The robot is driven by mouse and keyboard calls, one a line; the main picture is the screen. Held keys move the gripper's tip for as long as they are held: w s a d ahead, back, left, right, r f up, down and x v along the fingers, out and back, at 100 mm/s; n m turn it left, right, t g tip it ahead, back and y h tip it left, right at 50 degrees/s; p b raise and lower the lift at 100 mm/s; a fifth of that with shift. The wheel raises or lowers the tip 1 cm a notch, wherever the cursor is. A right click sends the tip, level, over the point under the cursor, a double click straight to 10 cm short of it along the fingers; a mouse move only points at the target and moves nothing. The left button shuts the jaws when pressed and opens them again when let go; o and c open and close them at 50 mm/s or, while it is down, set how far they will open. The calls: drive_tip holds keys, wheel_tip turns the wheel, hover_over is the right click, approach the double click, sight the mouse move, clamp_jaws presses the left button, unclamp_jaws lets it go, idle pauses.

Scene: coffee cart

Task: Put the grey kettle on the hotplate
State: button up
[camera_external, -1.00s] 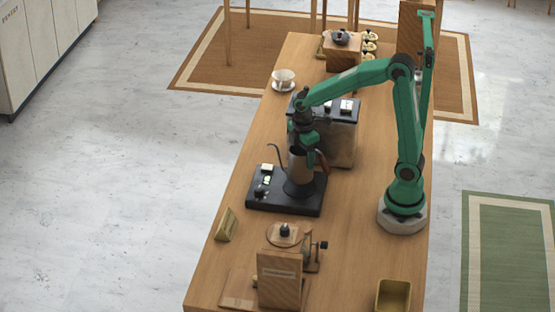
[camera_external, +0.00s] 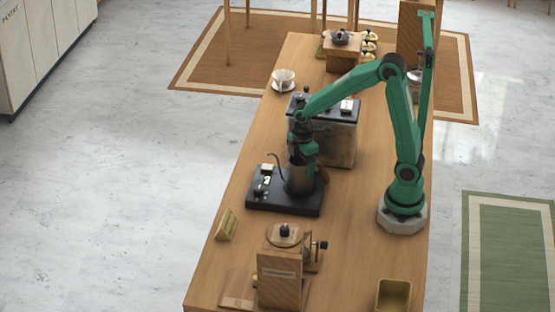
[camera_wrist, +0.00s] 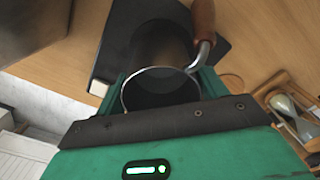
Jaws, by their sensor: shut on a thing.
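The grey kettle (camera_external: 299,180) is upright at the black hotplate (camera_external: 262,203), over its round plate on the right side. Its thin spout points left and its brown handle is on the right. My gripper (camera_external: 302,154) is at the kettle's top, shut on it. In the wrist view the kettle's open rim (camera_wrist: 160,92) lies just ahead of my gripper, with the wooden handle (camera_wrist: 203,22) at upper right. My gripper hides the fingertips' contact. Whether the kettle's base touches the plate I cannot tell for sure.
A dark-topped metal box (camera_external: 338,140) stands right behind the hotplate. A wooden grinder (camera_external: 280,270) stands in front, with a small wooden sign (camera_external: 227,224) to its left. A white cup (camera_external: 283,80) is at the back left. Table space right of the hotplate is clear.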

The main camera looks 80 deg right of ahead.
drive_tip(key=o, duration=1.3)
drive_tip(key=shift+r, duration=0.1)
wheel_tip(320, 180, up, 12)
drive_tip(key=shift+r, duration=0.1)
drive_tip(key=shift+s+a+r+m+t, duration=0.4)
drive_tip(key=shift+s+a+m+t, duration=0.55)
drive_tip(key=shift+s+m, duration=0.85)
drive_tip(key=shift+s+a+r+m+t, duration=0.45)
drive_tip(key=shift+s+a+m+t, duration=0.6)
drive_tip(key=shift+s, duration=1.2)
drive_tip(key=shift+s+a+r+m+t, duration=0.4)
drive_tip(key=shift+s+a+m+t, duration=0.35)
drive_tip(key=shift+s+m, duration=1.1)
drive_tip(key=shift+s, duration=0.2)
